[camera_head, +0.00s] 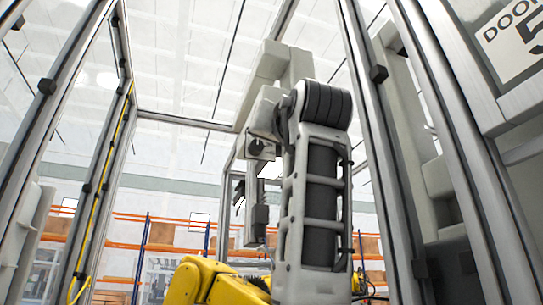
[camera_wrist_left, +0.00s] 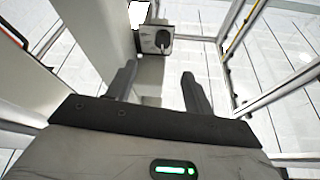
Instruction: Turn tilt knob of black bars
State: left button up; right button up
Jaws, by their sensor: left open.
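A small light panel with a dark round knob (camera_head: 257,147) is fixed to a pale post near the middle of the head view. In the left wrist view the knob (camera_wrist_left: 162,39) is beyond the fingertips, near the top centre. My left gripper (camera_wrist_left: 159,72) is open and empty. Its two dark fingers point toward the panel, with the knob in line with the gap between them and apart from both. The knob's exact setting is too small to read. My right gripper is in neither view.
The pale post (camera_head: 288,65) rises behind the panel. A large grey link with black rings fills the centre of the head view and hides what is behind it. A yellow arm (camera_head: 205,283) is below. Metal frame posts (camera_head: 362,120) stand at both sides.

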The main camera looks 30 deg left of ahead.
aim_at(257, 146)
pick_arm(q)
jog(key=p+x, duration=0.3)
jog(key=x, duration=0.4)
jog(key=p+x, duration=0.3)
jog(key=x, duration=0.3)
jog(key=shift+a+r, duration=0.4)
jog(key=shift+w+a, duration=0.25)
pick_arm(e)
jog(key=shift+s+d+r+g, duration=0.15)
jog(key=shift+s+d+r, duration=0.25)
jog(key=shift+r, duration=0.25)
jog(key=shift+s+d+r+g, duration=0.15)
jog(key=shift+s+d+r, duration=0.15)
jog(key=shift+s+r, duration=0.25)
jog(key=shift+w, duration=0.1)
pick_arm(q)
jog(key=c, duration=1)
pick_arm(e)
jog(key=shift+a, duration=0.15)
